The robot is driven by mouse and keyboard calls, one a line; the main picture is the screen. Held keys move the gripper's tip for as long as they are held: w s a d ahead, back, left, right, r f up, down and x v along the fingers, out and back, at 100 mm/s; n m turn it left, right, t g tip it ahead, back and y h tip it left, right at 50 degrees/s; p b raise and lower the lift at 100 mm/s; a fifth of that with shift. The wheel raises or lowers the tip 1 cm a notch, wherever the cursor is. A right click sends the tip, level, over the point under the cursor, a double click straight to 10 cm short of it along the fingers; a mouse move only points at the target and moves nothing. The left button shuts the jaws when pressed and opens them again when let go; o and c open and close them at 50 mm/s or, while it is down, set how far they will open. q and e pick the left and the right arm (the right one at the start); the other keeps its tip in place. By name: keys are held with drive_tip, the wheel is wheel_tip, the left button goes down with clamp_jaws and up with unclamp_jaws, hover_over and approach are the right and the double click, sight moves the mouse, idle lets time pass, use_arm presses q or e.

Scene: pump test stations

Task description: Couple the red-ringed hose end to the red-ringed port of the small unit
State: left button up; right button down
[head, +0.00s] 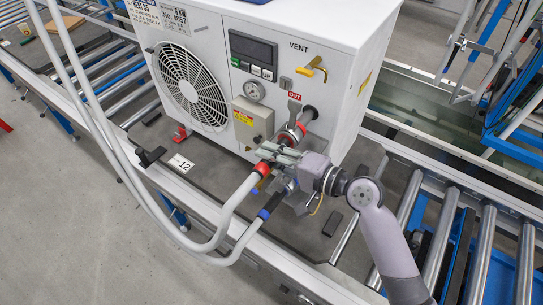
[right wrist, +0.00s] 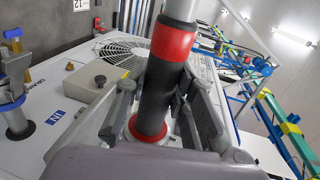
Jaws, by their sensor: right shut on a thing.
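The small unit (head: 300,45) is a white box with a fan, display and gauge. Its red-ringed port (head: 291,133) is on the front below a red OUT tag. My right gripper (head: 280,155) is shut on the red-ringed hose end (head: 262,169), just in front of that port. In the right wrist view, the hose end's red band (right wrist: 173,40) and dark sleeve run between the fingers (right wrist: 158,98). The sleeve's far end meets the port's red ring (right wrist: 148,130); whether it is fully seated cannot be told. My left gripper is not in view.
A blue-ringed hose end (head: 264,214) hangs below my right gripper. Both white hoses (head: 160,205) loop down at the left. A blue-collared port (right wrist: 18,112) is beside a blue IN plate (right wrist: 55,119). A yellow vent valve (head: 312,68) sticks out above. Roller conveyors (head: 480,265) flank the unit.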

drive_tip(key=c, duration=1.4)
unclamp_jaws()
drive_tip(key=shift+o, duration=0.6)
drive_tip(key=v, duration=1.2)
drive_tip(key=shift+s, duration=0.1)
